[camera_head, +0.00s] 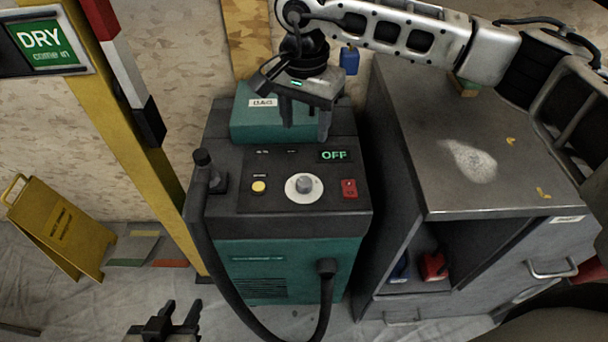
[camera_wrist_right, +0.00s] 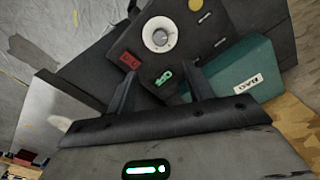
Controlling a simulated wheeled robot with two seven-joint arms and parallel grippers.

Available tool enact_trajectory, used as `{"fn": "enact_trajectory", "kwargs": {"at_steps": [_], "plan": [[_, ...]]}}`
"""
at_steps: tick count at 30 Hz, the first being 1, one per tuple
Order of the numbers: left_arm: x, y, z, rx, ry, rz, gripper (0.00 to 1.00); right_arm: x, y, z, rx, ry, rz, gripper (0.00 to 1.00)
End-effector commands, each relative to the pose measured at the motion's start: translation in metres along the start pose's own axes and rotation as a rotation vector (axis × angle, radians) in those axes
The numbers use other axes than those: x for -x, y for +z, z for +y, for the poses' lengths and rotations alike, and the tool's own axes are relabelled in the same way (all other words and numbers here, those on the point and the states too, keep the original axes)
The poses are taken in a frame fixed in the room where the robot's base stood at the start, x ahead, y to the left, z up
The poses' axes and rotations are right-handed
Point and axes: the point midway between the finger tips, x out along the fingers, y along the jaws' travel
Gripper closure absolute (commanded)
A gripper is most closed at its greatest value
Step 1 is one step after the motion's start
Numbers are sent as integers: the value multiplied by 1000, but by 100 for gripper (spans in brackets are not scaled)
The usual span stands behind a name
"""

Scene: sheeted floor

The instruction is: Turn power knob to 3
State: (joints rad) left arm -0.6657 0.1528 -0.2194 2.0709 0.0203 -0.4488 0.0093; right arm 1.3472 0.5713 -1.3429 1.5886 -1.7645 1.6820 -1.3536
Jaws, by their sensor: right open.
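The power knob (camera_head: 304,186) is a grey knob on a round white dial on the dark top panel of a green machine (camera_head: 290,262). The display (camera_head: 334,155) beside it reads OFF. The knob also shows in the right wrist view (camera_wrist_right: 159,36), beyond the fingertips. My right gripper (camera_head: 306,132) is open and empty, above the rear of the machine, behind the knob and apart from it. Its fingers also show in the right wrist view (camera_wrist_right: 160,80). My left gripper (camera_head: 168,318) is low at the bottom edge, in front of the machine, with its two fingers apart.
A yellow button (camera_head: 259,187) and a red switch (camera_head: 349,188) flank the knob. A black hose (camera_head: 211,240) loops down the machine's left front. A grey cabinet (camera_head: 475,170) stands close on the right. A yellow post (camera_head: 140,140) and a yellow floor sign (camera_head: 62,228) stand left.

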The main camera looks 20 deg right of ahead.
Motion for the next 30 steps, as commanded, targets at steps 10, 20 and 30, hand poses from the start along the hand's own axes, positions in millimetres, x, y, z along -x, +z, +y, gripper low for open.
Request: {"fn": "enact_trajectory", "kwargs": {"at_steps": [10,20,30], "plan": [[4,-3,-1,-6,-4,-8,64,-68,3,1,-2,4,-8,48],[5,-5,-2,-6,-8,-7,64,-132,3,0,-1,0,-8,48],[5,-7,-1,3,-10,-3,64,-153,3,-1,-1,-2,-6,48]]}}
